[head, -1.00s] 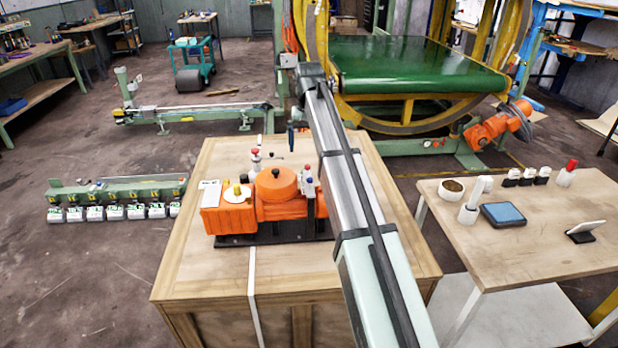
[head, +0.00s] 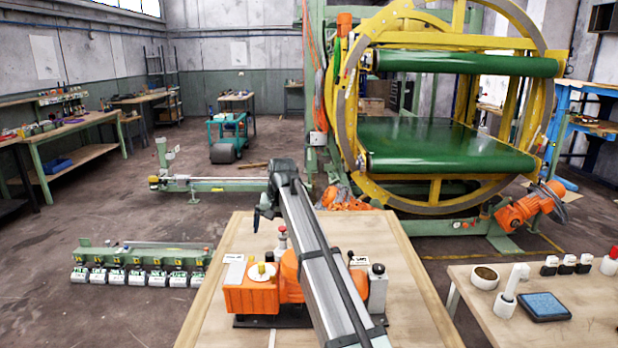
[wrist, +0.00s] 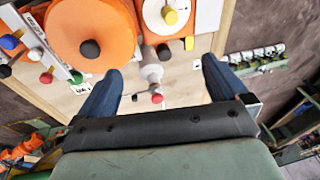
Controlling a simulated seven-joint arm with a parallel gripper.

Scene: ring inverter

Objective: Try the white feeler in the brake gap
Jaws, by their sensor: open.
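The orange brake unit (head: 250,298) stands on the wooden crate top, partly behind my arm. In the wrist view its round orange housing (wrist: 92,30) and a white disc (wrist: 178,12) with a yellow knob (wrist: 170,16) show. My gripper (wrist: 161,68) is open and empty, its blue fingers apart over the crate top. A grey-white post with a red knob (wrist: 156,98) appears between the fingers; I cannot tell its depth. In the head view a dark finger of my gripper (head: 257,216) shows beyond the unit. I cannot pick out the white feeler or the brake gap.
Small coloured knobs line a plate beside the housing (wrist: 46,77). A side table (head: 480,325) at right holds a blue pad (head: 544,306), a white stand (head: 508,295) and a round bowl (head: 485,277). A green rack (head: 140,257) lies on the floor at left. The big ring inverter (head: 455,130) stands behind.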

